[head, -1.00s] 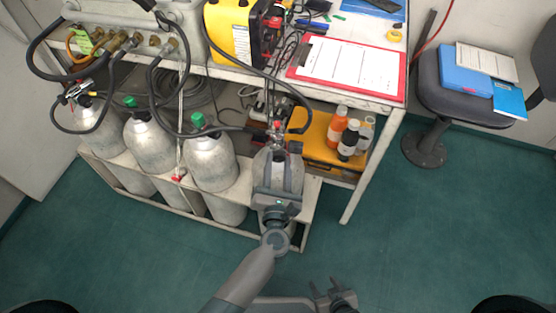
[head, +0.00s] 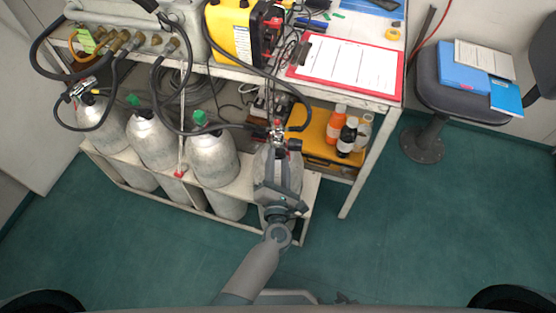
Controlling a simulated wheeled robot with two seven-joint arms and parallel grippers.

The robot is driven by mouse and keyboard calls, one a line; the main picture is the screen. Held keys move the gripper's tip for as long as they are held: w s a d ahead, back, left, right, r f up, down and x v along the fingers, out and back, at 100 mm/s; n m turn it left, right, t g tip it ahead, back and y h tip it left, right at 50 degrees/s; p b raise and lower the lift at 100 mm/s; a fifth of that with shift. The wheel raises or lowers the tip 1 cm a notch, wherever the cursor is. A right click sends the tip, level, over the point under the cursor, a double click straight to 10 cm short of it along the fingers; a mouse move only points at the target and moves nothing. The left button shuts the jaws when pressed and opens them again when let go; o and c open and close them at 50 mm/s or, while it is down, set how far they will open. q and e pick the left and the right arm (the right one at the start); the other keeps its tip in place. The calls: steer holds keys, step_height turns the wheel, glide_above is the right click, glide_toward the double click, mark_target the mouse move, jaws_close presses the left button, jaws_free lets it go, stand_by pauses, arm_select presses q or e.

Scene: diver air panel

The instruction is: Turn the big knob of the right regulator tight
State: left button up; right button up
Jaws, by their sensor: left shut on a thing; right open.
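The right regulator (head: 277,128), with a small red part on top, sits on the valve of the right grey cylinder (head: 265,160). My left gripper (head: 279,150) reaches up over this cylinder from the front, its two fingers at the regulator's front side. It is shut on the regulator's big knob, which is mostly hidden between the fingers. The left regulator (head: 80,90) is on the far left cylinder (head: 102,128).
Two green-capped cylinders (head: 212,158) stand in the white rack (head: 150,187). Black hoses (head: 160,105) loop above them and run to the right regulator. Bottles (head: 348,137) and a yellow case (head: 309,125) sit on the shelf at right. The green floor (head: 400,230) is clear.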

arm_select(q)
steer(key=o, duration=1.1)
steer(key=shift+c, duration=0.2)
steer(key=shift+s, duration=0.15)
steer(key=shift+s, duration=0.5)
steer(key=s, duration=1.6)
steer(key=shift+a+r, duration=0.2)
steer(key=shift+r, duration=0.25)
arm_select(e)
steer(key=shift+w+a+r, duration=0.1)
steer(key=shift+w+r, duration=0.05)
steer(key=shift+w, duration=0.3)
steer(key=shift+w+a+r, duration=0.1)
steer(key=shift+w, duration=0.3)
steer(key=shift+s, duration=0.15)
